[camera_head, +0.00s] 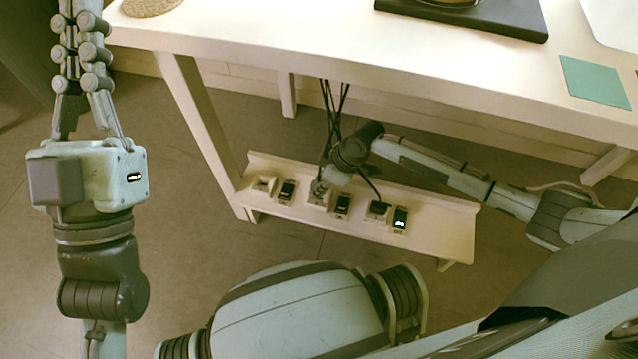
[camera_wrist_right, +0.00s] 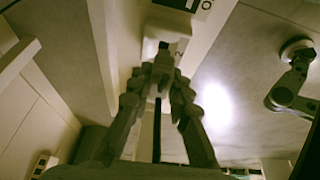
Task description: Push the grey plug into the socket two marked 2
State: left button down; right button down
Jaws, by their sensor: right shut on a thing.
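My right gripper (camera_head: 319,190) is down at the low shelf, at the middle socket. In the right wrist view its two fingers (camera_wrist_right: 162,75) are shut on a grey plug (camera_wrist_right: 163,61), with a dark cable (camera_wrist_right: 157,130) running back between the fingers. The plug's front end is at socket two, a pale block (camera_wrist_right: 167,32) with a "2" beside the plug. The fingers hide the contact, so how deep the plug sits cannot be told. The socket also shows in the head view (camera_head: 318,200). My left gripper (camera_head: 80,15) points up at the left, far from the shelf; its tips are cut off.
The pale shelf (camera_head: 440,225) also bears a left socket (camera_head: 265,185) and a right socket (camera_head: 378,209) with a dark plug and cable. Dark switch units stand between; the rightmost (camera_head: 400,219) is lit. Black cables (camera_head: 334,105) hang from the table (camera_head: 330,45) above.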

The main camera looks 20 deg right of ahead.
jog(key=shift+p, duration=0.8)
dwell(1.0)
jog(key=shift+f+b, duration=0.75)
jog(key=shift+f, duration=0.6)
jog(key=c, duration=1.3)
grip_release()
jog(key=shift+c, duration=0.2)
jog(key=v, duration=1.2)
